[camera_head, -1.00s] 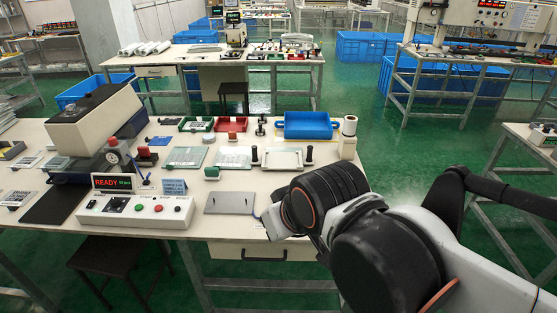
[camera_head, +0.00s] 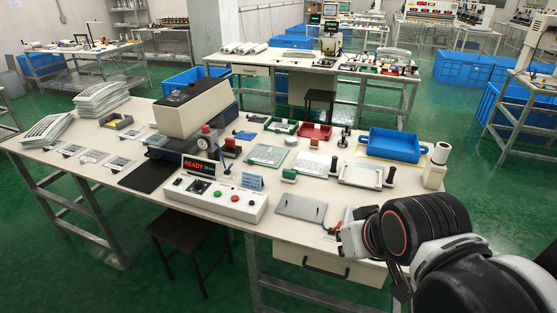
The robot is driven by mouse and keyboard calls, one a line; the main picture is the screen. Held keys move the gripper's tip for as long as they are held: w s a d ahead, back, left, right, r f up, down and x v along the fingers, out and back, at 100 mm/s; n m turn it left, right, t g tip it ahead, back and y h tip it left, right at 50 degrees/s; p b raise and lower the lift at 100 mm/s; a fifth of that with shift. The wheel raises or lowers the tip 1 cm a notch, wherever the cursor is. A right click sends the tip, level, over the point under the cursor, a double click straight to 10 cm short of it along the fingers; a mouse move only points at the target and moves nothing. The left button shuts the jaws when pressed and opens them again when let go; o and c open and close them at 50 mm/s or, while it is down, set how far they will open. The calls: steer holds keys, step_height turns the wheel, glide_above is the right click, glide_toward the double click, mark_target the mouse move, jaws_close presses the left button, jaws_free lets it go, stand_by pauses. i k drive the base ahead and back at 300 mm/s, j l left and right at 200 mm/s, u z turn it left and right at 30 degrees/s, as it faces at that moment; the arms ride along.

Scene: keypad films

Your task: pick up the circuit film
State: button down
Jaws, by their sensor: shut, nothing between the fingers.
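Several small sheets with dark printed patches lie flat in a row at the left of the near table; one is a printed sheet (camera_head: 93,156). Two pale, glassy plates lie near the middle: a left plate (camera_head: 266,155) and a right plate (camera_head: 309,165). At this size I cannot tell which of these is the circuit film. My arm enters from the lower right, and its dark and white joints cover the table's front right corner. I cannot make out my gripper's fingers; they are out of sight behind or below the arm.
A control box (camera_head: 215,196) showing READY stands at the front edge beside a press-like machine (camera_head: 193,107). A grey metal plate (camera_head: 301,207) lies close to my arm. A blue tray (camera_head: 393,145) is at the back right. Paper stacks (camera_head: 101,98) stand at the left. A stool (camera_head: 185,238) is below.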

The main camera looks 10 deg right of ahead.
mark_target(268, 158)
steer(key=i+j+z, duration=0.1)
steer(key=i+j, duration=0.15)
steer(key=i+j+z, duration=0.15)
steer(key=j, duration=0.3)
steer(key=i+j+z, duration=0.1)
steer(key=i+j, duration=0.15)
steer(key=j, duration=0.15)
steer(key=i+j+z, duration=0.15)
steer(key=j, duration=0.25)
steer(key=i+j+z, duration=0.1)
steer(key=j, duration=0.35)
steer(key=i+j+z, duration=0.15)
steer(key=j, duration=0.3)
steer(key=i+j+z, duration=0.1)
steer(key=i+j, duration=0.15)
steer(key=j, duration=0.25)
steer(key=i+j+z, duration=0.15)
steer(key=j, duration=0.3)
